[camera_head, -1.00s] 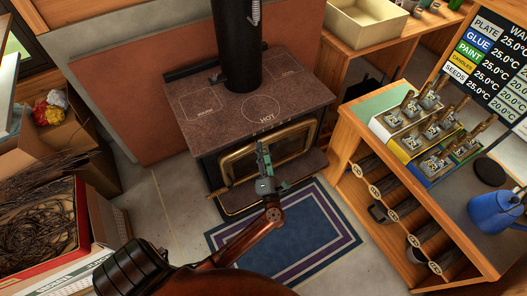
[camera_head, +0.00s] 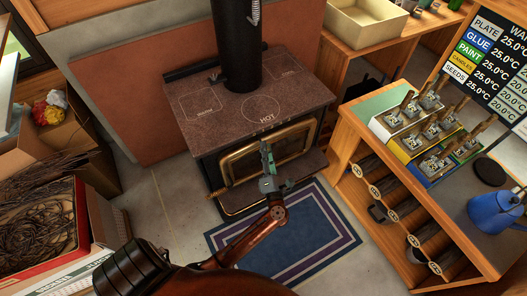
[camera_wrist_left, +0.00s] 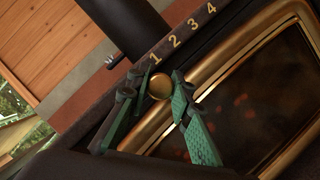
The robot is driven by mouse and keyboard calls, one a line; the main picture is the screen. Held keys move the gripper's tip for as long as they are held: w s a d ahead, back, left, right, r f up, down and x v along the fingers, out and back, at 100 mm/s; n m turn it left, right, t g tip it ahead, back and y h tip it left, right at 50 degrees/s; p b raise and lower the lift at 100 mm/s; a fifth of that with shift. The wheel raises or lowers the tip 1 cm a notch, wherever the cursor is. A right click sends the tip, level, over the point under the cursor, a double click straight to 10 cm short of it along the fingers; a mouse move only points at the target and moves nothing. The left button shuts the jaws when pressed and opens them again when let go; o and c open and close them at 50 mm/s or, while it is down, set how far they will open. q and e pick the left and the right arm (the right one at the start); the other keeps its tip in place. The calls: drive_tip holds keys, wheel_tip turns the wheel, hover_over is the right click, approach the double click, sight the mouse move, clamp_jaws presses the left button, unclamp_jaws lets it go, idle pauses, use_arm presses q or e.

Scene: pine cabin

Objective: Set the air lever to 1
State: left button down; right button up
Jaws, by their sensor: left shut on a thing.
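The air lever shows as a round brass knob (camera_wrist_left: 160,86) in the left wrist view, below the stove's edge, nearest the numeral 1 (camera_wrist_left: 155,60). The numerals 1 to 4 run along that edge. My left gripper (camera_wrist_left: 158,78) has its green fingers on both sides of the knob and is shut on it. In the head view, my left gripper (camera_head: 266,150) is at the front of the dark stove (camera_head: 215,125), before its brass-framed door. The knob is hidden there by the fingers. My right gripper is not in view.
A black flue pipe (camera_head: 237,45) rises from the stove top. A blue striped rug (camera_head: 320,235) lies in front. A wooden counter (camera_head: 355,118) with levers and a blue kettle (camera_head: 495,212) stands right. Boxes of twigs (camera_head: 40,215) and paper stand left.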

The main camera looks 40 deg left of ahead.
use_arm(q)
drive_tip(key=shift+w+d, duration=0.25)
drive_tip(key=shift+w, duration=0.35)
drive_tip(key=shift+w+d, duration=0.25)
drive_tip(key=shift+w, duration=0.35)
drive_tip(key=c, duration=2.1)
unclamp_jaws()
drive_tip(key=o, duration=0.4)
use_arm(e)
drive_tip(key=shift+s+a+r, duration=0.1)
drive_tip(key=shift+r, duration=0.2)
use_arm(q)
drive_tip(key=v, duration=0.7)
drive_tip(key=shift+s+d, duration=0.15)
drive_tip(key=shift+s, duration=0.1)
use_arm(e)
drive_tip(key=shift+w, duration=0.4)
